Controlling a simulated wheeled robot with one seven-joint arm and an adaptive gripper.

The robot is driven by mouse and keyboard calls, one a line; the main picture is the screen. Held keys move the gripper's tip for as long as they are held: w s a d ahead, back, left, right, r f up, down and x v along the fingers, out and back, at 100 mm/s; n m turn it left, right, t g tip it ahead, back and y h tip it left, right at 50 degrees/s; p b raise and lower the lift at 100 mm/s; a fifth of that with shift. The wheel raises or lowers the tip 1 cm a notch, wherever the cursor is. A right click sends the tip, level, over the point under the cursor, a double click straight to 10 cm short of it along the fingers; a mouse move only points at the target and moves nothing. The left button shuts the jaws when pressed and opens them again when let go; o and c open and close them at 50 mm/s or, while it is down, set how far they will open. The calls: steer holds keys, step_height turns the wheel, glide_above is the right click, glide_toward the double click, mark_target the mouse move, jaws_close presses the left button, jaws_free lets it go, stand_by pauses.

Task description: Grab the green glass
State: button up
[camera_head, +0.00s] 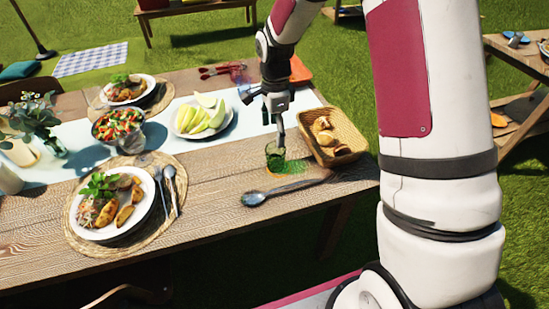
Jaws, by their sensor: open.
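The green glass (274,158) stands upright on the wooden table (225,220) near its right end. My gripper (279,143) reaches down from above, with its fingertips at the rim of the glass. A dark finger overlaps the glass in the picture; I cannot tell whether it is inside, touching or just in front. The jaws are open and the glass is not held.
A bread basket (350,155) stands close to the right of the glass. A large spoon (255,198) lies in front. A plate of melon (202,118) is behind left, with a salad bowl (118,128) and dinner plate (112,226) farther left. Bare wood is front left.

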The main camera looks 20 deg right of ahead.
mark_target(275, 158)
step_height(275, 158, down, 12)
steer(key=shift+d+f, duration=0.1)
steer(key=c, duration=1.4)
